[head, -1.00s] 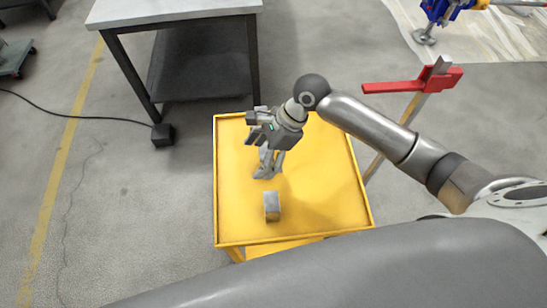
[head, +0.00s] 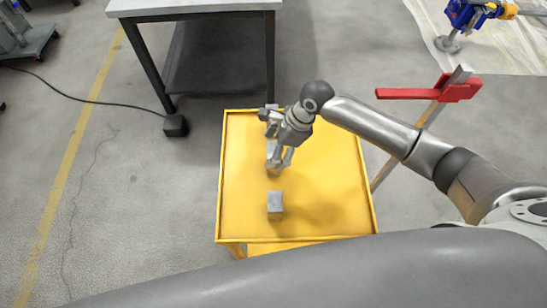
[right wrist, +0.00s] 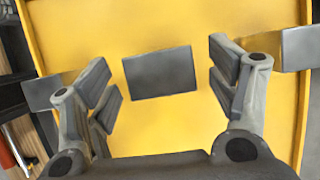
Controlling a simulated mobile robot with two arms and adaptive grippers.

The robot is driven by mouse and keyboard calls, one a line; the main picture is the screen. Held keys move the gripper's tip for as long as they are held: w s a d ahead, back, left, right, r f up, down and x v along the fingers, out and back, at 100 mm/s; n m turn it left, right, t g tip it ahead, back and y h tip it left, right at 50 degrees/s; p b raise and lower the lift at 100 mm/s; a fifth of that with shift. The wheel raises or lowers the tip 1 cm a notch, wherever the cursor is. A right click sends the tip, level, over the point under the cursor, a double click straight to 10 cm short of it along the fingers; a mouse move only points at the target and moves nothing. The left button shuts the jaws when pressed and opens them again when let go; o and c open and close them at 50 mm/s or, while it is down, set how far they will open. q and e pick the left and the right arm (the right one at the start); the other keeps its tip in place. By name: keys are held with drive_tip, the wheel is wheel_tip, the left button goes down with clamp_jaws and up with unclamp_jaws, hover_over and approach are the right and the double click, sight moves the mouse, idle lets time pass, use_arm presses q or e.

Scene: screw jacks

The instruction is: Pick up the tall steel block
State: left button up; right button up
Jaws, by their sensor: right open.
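A grey steel block (head: 275,203) stands on the yellow cart top (head: 330,190), close to its front edge. My right gripper (head: 281,167) points down over the cart, behind that block in the head view. In the right wrist view the gripper (right wrist: 163,88) is open, and a grey block (right wrist: 160,73) shows between its fingers, touching neither. Another grey block-like piece (right wrist: 303,48) shows beyond the right finger and one (right wrist: 40,93) beyond the left. I cannot tell from these views which block is the tall one. My left gripper is not in view.
A grey-topped table (head: 190,6) with a dark lower shelf stands behind the cart. A red clamp-like piece (head: 430,92) on a metal bar is to the right of the cart. A black box (head: 175,126) with a cable lies on the floor at left.

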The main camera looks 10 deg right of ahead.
drive_tip(key=shift+a+f, duration=0.25)
drive_tip(key=shift+f, duration=0.45)
clamp_jaws()
drive_tip(key=shift+w+r, duration=0.15)
